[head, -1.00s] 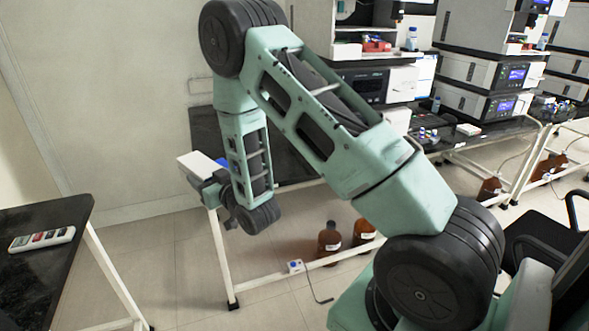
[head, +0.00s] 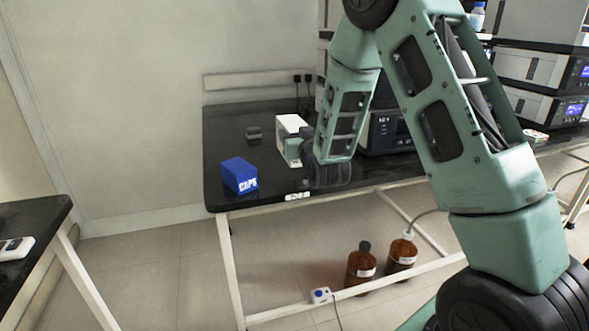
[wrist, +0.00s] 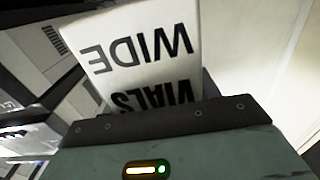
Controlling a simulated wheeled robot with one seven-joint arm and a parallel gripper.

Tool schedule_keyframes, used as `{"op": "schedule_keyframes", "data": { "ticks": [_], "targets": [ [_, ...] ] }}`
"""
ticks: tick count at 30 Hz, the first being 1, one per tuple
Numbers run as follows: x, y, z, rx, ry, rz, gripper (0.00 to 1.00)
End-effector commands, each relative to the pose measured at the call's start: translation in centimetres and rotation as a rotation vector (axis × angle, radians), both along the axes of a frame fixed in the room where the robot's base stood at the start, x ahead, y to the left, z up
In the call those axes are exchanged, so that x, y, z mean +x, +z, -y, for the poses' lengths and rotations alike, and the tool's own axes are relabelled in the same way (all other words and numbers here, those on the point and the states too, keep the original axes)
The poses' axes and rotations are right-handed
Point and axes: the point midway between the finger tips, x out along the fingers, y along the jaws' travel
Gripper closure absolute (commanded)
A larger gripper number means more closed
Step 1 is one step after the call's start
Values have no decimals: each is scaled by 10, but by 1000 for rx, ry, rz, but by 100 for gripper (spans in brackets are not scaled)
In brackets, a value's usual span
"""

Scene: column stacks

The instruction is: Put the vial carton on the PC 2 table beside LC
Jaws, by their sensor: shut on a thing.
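The vial carton (head: 292,126) is a white box. In the wrist view the carton (wrist: 140,50) fills the upper middle, with dark "WIDE" and "VIALS" lettering upside down. My gripper (head: 296,147) is shut on it, and the dark jaw edge (wrist: 160,120) lies across its lower part. The carton is over the black-topped table (head: 228,127), left of the LC stack (head: 388,131). I cannot tell whether it touches the tabletop. My wrist and arm hide part of the table and the stack.
A blue CAPS box (head: 240,176) stands near the table's front left. A small dark object (head: 254,133) lies behind it. A white label or strip (head: 297,196) shows at the front edge. Brown bottles (head: 361,268) stand below. Another black table (head: 35,222) is at lower left.

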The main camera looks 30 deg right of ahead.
Motion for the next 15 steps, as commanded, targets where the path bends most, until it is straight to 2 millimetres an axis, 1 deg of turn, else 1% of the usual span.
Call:
{"op": "schedule_keyframes", "data": {
  "ticks": [1,3,11,15],
  "targets": [
    [0,-11,0,0,0,-1,79],
    [0,-21,0,0,0,1,79],
    [1,-40,0,-1,0,4,79],
    [1,-60,0,-1,0,2,79]
  ]
}}
